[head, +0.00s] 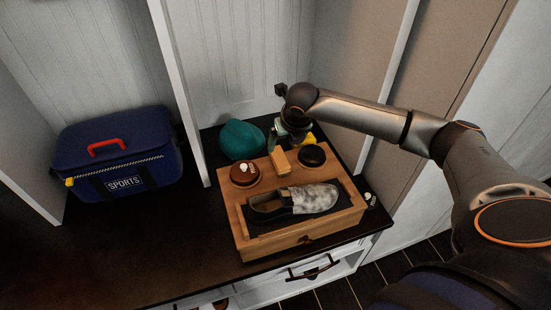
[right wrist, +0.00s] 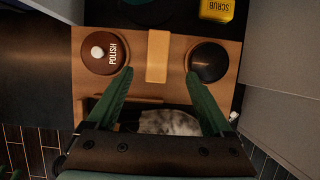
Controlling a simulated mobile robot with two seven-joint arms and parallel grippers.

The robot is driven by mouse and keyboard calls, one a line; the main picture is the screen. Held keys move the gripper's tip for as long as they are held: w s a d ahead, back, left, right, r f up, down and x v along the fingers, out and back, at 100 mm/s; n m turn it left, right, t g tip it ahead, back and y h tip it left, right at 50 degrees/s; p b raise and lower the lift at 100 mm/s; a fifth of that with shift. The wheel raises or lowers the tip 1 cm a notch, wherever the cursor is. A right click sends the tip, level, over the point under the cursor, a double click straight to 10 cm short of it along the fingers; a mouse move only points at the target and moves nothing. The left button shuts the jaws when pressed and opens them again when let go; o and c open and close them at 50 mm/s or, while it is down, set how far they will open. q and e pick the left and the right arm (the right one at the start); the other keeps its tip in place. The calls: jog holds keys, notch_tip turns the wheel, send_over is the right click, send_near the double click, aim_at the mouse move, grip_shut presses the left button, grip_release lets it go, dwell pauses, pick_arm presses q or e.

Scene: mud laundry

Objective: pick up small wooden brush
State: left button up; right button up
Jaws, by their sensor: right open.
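A small light-wood block, which looks like the wooden brush (head: 280,161), sits at the back of a wooden shoe-care box (head: 240,225), between two round tins. Its bristles do not show. In the right wrist view the brush (right wrist: 157,57) appears upright in the picture, between and beyond my fingertips. My right gripper (head: 294,137) is over the back of the box, behind the brush in the head view. In the right wrist view its two green fingers (right wrist: 159,73) are spread wide with nothing held. My left gripper is in neither view.
A brown polish tin (head: 245,173) and a dark tin (head: 312,156) flank the brush. A shoe (head: 295,201) lies in front. A teal rounded object (head: 241,140) and a yellow scrub item (right wrist: 216,10) are behind. A blue sports bag (head: 118,155) stands left; the bench front-left is clear.

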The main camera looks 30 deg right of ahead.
jog(key=b, duration=0.1)
send_over(280, 157)
jog(key=s, duration=0.2)
notch_tip(280, 157, down, 4)
jog(key=shift+a+f, duration=0.15)
jog(key=shift+w+f, duration=0.2)
jog(key=shift+f, duration=0.3)
jog(key=b+x, duration=0.2)
jog(key=x, duration=0.1)
jog(key=shift+w+a+f, duration=0.1)
jog(key=shift+w+f, duration=0.05)
jog(key=shift+f, duration=0.2)
jog(key=shift+w+f, duration=0.25)
jog(key=shift+f, duration=0.2)
jog(key=shift+f, duration=0.2)
grip_shut()
